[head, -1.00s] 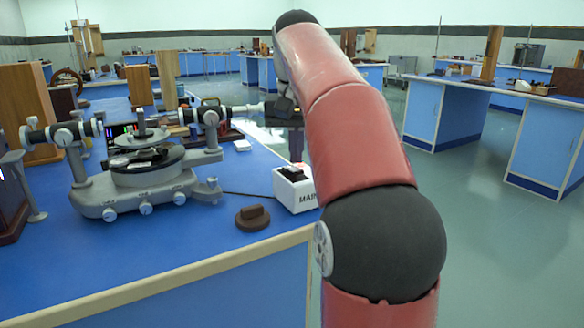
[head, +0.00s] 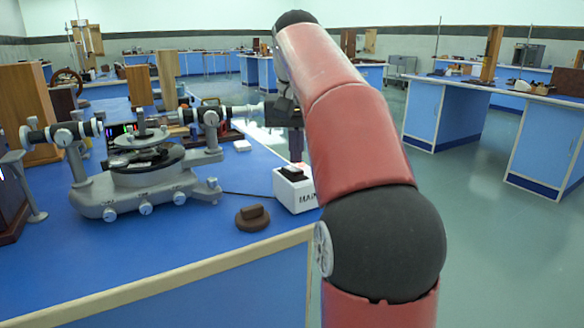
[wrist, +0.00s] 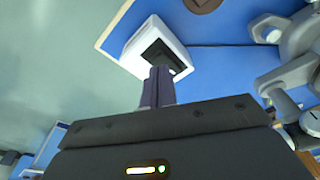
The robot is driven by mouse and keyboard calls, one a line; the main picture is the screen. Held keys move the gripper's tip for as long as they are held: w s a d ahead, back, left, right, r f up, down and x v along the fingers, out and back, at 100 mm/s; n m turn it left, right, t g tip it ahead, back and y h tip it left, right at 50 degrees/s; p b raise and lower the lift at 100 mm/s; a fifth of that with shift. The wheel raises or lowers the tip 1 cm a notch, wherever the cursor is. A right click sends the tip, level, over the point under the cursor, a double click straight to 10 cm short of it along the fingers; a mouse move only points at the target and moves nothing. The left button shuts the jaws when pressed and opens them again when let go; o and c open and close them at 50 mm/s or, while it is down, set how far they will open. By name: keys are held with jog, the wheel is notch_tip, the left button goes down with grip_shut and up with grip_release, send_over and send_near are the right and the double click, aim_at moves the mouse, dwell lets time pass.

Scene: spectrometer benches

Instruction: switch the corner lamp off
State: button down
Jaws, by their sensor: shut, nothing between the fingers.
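A white switch box (head: 295,197) with dark lettering beginning "MAIN" stands near the front right corner of the blue bench. A black rocker switch (head: 292,172) is set in its top. The box (wrist: 128,53) and the dark rocker (wrist: 160,56) also show in the wrist view. My gripper (head: 296,160) is shut and empty, its fingers pointing down over the box. In the wrist view my fingertips (wrist: 157,72) overlap the near edge of the rocker; I cannot tell whether they touch it. No lamp is clearly recognizable in either view.
A grey spectrometer (head: 140,180) fills the bench left of the box. A brown knobbed object (head: 252,219) lies near the bench's front edge. A thin dark cable runs leftward from the box. Open floor (head: 470,240) lies to the right.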

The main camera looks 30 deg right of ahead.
aim_at(296, 171)
jog(key=shift+f+b, duration=0.7)
jog(key=shift+f, duration=0.25)
dwell(0.6)
jog(key=shift+r, duration=0.1)
notch_tip(296, 171, up, 2)
jog(key=p, duration=0.3)
jog(key=shift+r, duration=2.45)
jog(key=s+a+f+n+t, duration=0.2)
jog(key=s+a+f+n, duration=0.1)
jog(key=s+a+f, duration=0.5)
jog(key=s+a+f+n+t, duration=0.1)
jog(key=s+a+f, duration=0.1)
jog(key=s+f, duration=0.4)
jog(key=s+a+f+n+t, duration=0.1)
jog(key=s+a+f, duration=0.2)
jog(key=s+f, duration=0.3)
notch_tip(296, 171, down, 5)
jog(key=shift+a+f+n+y, duration=0.15)
jog(key=shift+a+n+y, duration=0.15)
jog(key=shift+a+y, duration=0.1)
